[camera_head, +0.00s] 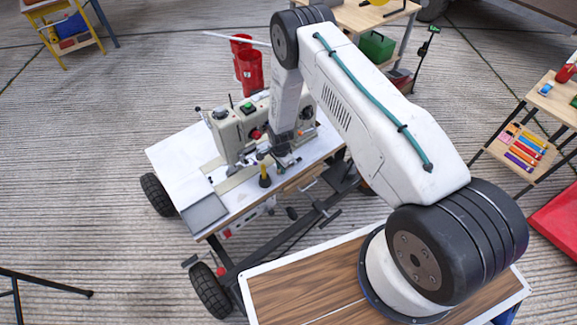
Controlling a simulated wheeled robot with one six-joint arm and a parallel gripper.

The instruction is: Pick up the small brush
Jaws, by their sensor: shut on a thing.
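The small brush (264,174) looks like a small upright piece with a yellow upper part and a dark, wider lower end. It is at the front edge of the white sewing table (176,160). My gripper (276,160) is at the end of my white arm, low over the table by the sewing machine. It is shut at the top of the brush. The fingers are small and partly hidden by my wrist, so the exact grip is hard to see. I cannot tell whether the brush's lower end touches the table.
A beige sewing machine (232,130) stands on the table close to the left of my gripper. Red bins (250,72) stand behind it. A shelf with coloured items (525,148) is at the right, and a green box (377,46) on a workbench at the back. The table's left part is clear.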

